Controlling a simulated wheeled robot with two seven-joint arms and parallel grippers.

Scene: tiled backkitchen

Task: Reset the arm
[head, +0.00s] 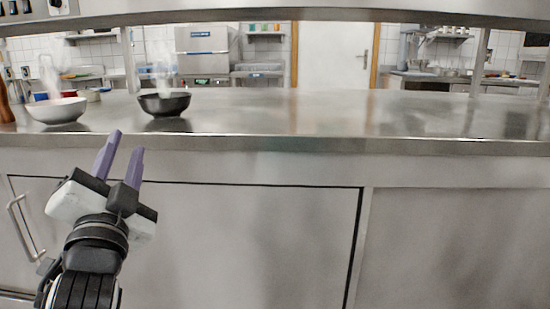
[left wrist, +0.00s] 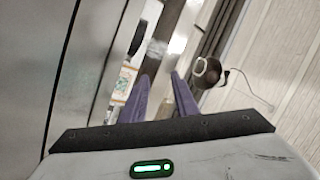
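My left gripper (head: 124,142) is in front of the steel counter, its purple fingers pointing up just below the counter's front edge. The fingers stand apart with nothing between them. In the left wrist view the gripper (left wrist: 160,82) also shows both fingers with a gap and no object held. My right gripper is not in view.
A steel counter (head: 300,115) spans the view, with closed cabinet fronts below and an overhead shelf (head: 300,12) above. A white bowl (head: 57,110) and a black bowl (head: 164,103), both steaming, stand at its left. The counter's middle and right are clear.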

